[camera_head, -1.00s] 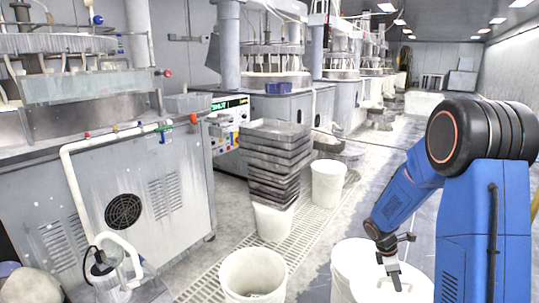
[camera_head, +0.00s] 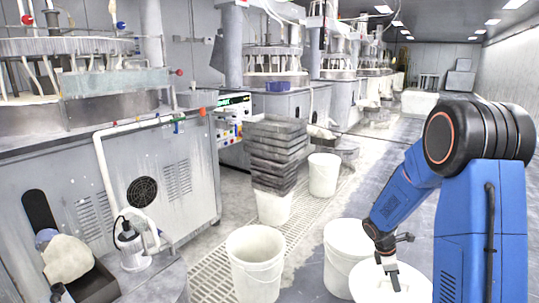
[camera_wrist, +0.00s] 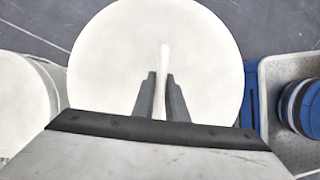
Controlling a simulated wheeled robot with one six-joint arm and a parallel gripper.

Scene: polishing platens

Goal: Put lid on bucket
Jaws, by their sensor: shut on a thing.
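A white round lid (camera_head: 376,286) with a thin upright handle is held by my gripper (camera_head: 391,270) at the lower right of the head view. In the wrist view the lid (camera_wrist: 110,60) fills the upper middle, and my gripper (camera_wrist: 161,82) is shut on its handle. An open white bucket (camera_head: 256,274) stands on the floor left of the lid, its inside visible. Another white bucket (camera_head: 340,272) stands between them with a pale, closed-looking top. What is under the held lid is hidden.
A stack of grey trays (camera_head: 277,155) sits on a white bucket (camera_head: 273,208), with another bucket (camera_head: 323,177) beside it. A grey polishing machine (camera_head: 160,190) fills the left. A floor grate (camera_head: 215,275) runs by the open bucket. The aisle at the right is clear.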

